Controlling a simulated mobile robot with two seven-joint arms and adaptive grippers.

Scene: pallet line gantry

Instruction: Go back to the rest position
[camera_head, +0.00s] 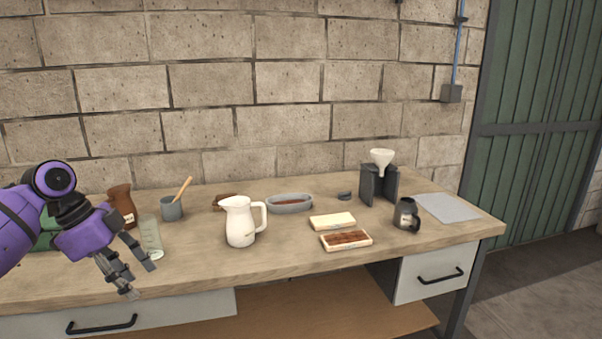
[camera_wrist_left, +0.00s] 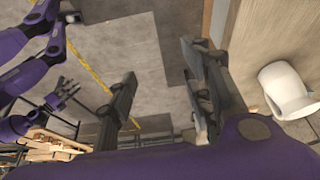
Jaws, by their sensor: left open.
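My left gripper (camera_head: 143,281) is open and empty. It hangs in front of the table's front edge at the left in the head view, close to the glass. Its two fingers stand apart in the left wrist view (camera_wrist_left: 160,62), with nothing between them but the floor beyond. My right gripper (camera_wrist_left: 64,92) shows small at the left of the left wrist view, away from the table; whether its fingers are open or shut is too small to tell. It is outside the head view.
The wooden table (camera_head: 300,265) carries a glass (camera_head: 151,240), brown bottle (camera_head: 121,205), grey cup (camera_head: 172,210), white pitcher (camera_head: 239,224), oval dish (camera_head: 290,204), dark mug (camera_head: 406,216) and funnel stand (camera_head: 378,184). The pitcher also shows in the left wrist view (camera_wrist_left: 287,92). Drawers (camera_head: 436,271) sit below.

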